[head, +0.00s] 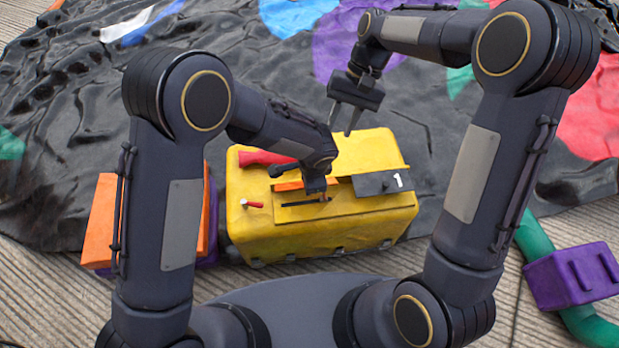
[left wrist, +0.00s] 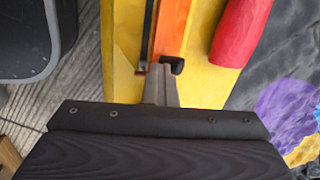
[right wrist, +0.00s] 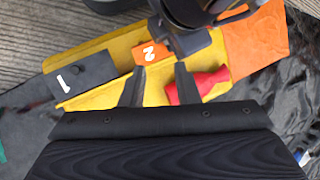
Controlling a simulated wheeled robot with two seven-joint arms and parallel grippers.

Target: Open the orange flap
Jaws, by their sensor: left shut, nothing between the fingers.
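The orange flap (head: 289,185) lies on top of a yellow box (head: 320,240), partly hidden by my left arm. In the right wrist view it carries a white 2 (right wrist: 150,52). In the left wrist view the flap (left wrist: 173,30) runs beside a narrow dark slot, with a small black knob (left wrist: 175,66) near its end. My left gripper (head: 323,197) is low over the box; its shut fingertips (left wrist: 160,72) are right by the knob, contact unclear. My right gripper (head: 344,118) is open and empty, above and behind the box.
A black flap marked 1 (head: 382,183) sits on the box's right. A red piece (head: 264,158) and a small red-and-white peg (head: 252,204) are on its left. An orange block (head: 100,222) stands left, a purple block (head: 572,277) right. Crumpled black sheeting lies behind.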

